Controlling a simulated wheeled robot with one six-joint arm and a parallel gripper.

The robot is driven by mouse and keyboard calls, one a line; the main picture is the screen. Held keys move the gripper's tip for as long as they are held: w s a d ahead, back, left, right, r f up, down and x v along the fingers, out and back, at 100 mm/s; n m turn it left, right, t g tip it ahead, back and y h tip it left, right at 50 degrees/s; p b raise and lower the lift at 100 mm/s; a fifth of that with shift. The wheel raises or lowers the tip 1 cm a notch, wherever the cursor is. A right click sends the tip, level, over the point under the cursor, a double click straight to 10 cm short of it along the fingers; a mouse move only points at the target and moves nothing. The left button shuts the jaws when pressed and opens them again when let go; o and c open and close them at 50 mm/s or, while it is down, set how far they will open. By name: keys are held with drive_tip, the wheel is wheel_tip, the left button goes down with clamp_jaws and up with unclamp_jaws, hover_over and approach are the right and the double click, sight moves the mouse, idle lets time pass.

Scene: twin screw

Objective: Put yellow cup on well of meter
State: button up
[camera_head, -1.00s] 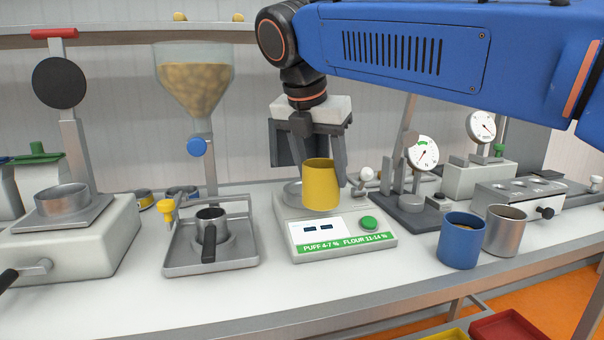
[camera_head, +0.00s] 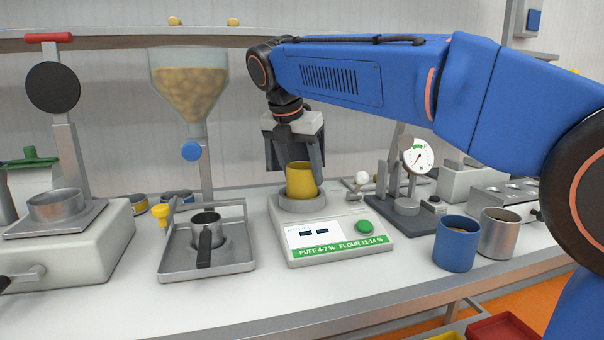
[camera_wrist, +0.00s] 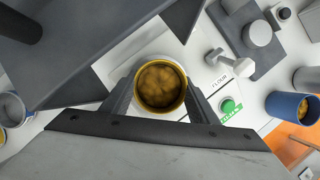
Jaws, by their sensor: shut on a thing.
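The yellow cup (camera_head: 301,181) stands upright at the round grey well (camera_head: 305,203) on top of the meter (camera_head: 333,231), its lower edge at or just inside the well's rim. I cannot tell whether it rests on the well floor. The wrist view shows the cup (camera_wrist: 161,86) from above, full of brown grains. My gripper (camera_head: 304,172) has its fingers on both sides of the cup and is shut on it. In the wrist view my gripper (camera_wrist: 160,96) has a finger at the cup's left and right. The meter has a green button (camera_head: 365,227) and a green-labelled front.
A tray with a small metal pot (camera_head: 206,232) stands left of the meter. A dial gauge stand (camera_head: 407,207) is close on the right. A blue cup (camera_head: 456,243) and a metal cup (camera_head: 499,232) stand farther right. The bench front is clear.

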drive_tip(key=shift+f, duration=0.25)
drive_tip(key=shift+f, duration=0.15)
drive_tip(key=o, duration=1.1)
drive_tip(key=v, duration=1.2)
drive_tip(key=shift+s, duration=0.15)
